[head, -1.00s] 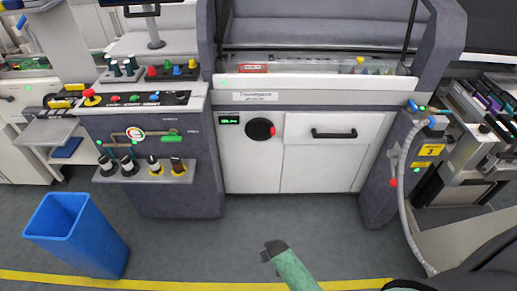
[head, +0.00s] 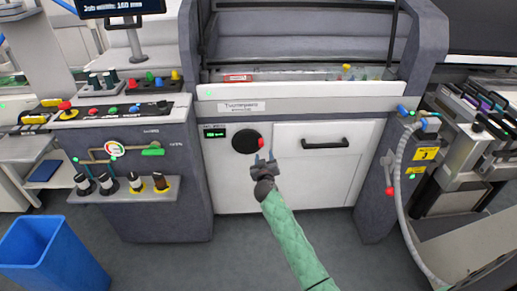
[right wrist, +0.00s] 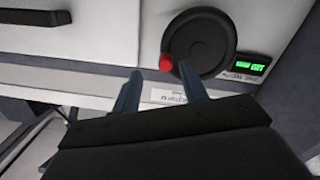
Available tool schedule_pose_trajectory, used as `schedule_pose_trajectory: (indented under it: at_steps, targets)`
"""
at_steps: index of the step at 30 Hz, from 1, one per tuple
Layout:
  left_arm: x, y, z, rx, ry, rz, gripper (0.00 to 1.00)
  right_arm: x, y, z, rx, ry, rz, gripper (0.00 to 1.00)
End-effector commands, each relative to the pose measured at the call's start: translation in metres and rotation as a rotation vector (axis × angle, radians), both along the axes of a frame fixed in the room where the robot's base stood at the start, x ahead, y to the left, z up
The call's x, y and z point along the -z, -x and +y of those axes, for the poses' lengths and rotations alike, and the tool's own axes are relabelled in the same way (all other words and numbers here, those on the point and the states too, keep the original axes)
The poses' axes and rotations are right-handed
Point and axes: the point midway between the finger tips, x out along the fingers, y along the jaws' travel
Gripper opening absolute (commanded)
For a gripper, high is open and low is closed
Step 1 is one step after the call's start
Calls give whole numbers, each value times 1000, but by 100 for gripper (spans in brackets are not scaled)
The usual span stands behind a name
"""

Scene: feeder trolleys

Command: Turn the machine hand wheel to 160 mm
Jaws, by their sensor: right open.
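The hand wheel (head: 247,141) is a black disc with a red knob (head: 261,142) at its right edge, on the white machine front. It also shows in the right wrist view (right wrist: 205,45), with the red knob (right wrist: 166,63) at its lower left. A small green-lit display (head: 214,133) sits beside the wheel; its digits are too small to read. A screen (head: 122,6) at the top reads "Job width: 160 mm". My right gripper (head: 264,158) is open and empty, just below the red knob. In the right wrist view its two fingers (right wrist: 160,85) point toward the knob, seemingly apart from it. My left gripper is not in view.
A drawer handle (head: 325,143) is right of the wheel. A control panel (head: 112,110) with buttons and a shelf of knobs stands left. A blue bin (head: 50,255) is on the floor at lower left. A grey hose (head: 400,190) hangs at right.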

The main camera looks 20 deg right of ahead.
Motion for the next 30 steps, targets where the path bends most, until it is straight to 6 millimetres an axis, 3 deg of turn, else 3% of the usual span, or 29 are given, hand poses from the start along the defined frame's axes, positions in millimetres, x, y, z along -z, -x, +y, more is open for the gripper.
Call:
schedule_pose_trajectory:
  at_steps: [14,30]
  targets:
    - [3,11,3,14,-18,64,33,-10,-9,5,-38,-174,-111,43]
    - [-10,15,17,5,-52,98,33,-9,-70,-15,-37,-172,-108,43]
